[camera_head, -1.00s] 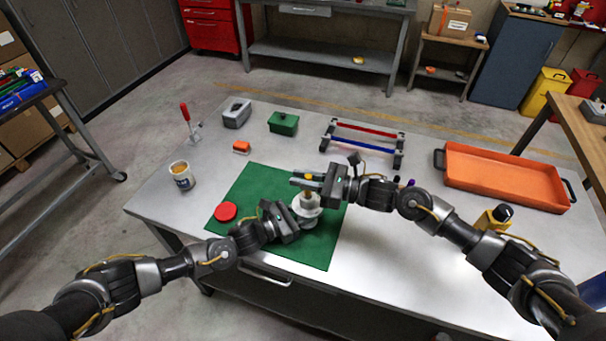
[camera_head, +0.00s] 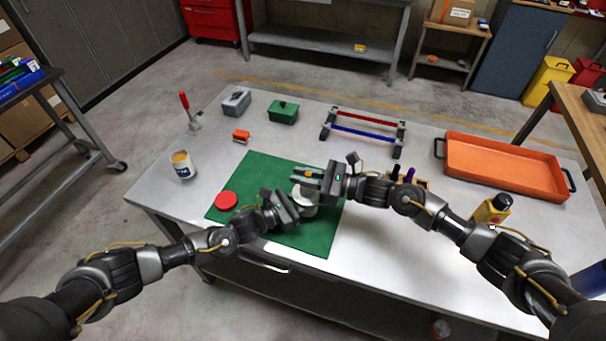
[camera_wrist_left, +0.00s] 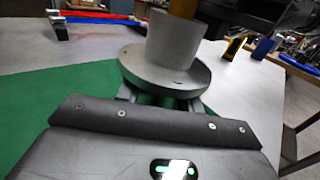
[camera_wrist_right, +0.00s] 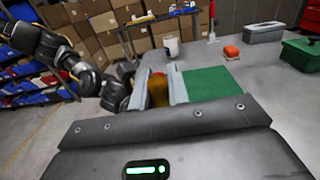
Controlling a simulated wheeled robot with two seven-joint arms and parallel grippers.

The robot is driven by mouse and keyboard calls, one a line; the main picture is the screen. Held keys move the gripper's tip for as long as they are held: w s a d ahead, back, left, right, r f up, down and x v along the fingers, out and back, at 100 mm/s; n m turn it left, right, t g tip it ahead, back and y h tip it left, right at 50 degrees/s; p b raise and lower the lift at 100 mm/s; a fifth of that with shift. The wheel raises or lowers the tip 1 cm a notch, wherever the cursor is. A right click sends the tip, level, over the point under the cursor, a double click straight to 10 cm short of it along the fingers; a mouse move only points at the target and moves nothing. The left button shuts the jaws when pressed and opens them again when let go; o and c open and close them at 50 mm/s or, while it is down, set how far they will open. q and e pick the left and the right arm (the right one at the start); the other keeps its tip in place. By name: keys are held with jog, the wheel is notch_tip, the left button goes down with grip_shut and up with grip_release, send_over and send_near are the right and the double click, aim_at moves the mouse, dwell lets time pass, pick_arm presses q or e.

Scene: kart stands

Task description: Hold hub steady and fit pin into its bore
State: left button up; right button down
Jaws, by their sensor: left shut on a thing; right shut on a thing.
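The grey-white hub (camera_head: 304,207) is held over the green mat, with its round flange (camera_wrist_left: 165,73) and upright collar (camera_wrist_left: 175,38) clear in the left wrist view. My left gripper (camera_head: 292,206) is shut on the hub's lower part, below the flange. My right gripper (camera_head: 314,174) is just above the hub, shut on the brass-coloured pin (camera_wrist_right: 158,90). In the left wrist view the pin (camera_wrist_left: 183,7) stands upright at the top of the collar. The bore is hidden, so I cannot tell how deep the pin sits in it.
The green mat (camera_head: 255,175) lies under the grippers, with a red disc (camera_head: 226,200) on its left. A white cup (camera_head: 182,166), orange block (camera_head: 241,136), green box (camera_head: 283,112), red-and-blue rack (camera_head: 365,131) and orange tray (camera_head: 505,168) stand around it.

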jog(key=c, duration=1.3)
grip_release()
jog(key=shift+d, duration=0.15)
jog(key=v, duration=1.1)
jog(key=shift+s+d, duration=0.1)
jog(key=shift+d, duration=0.25)
pick_arm(q)
jog(key=o, duration=1.3)
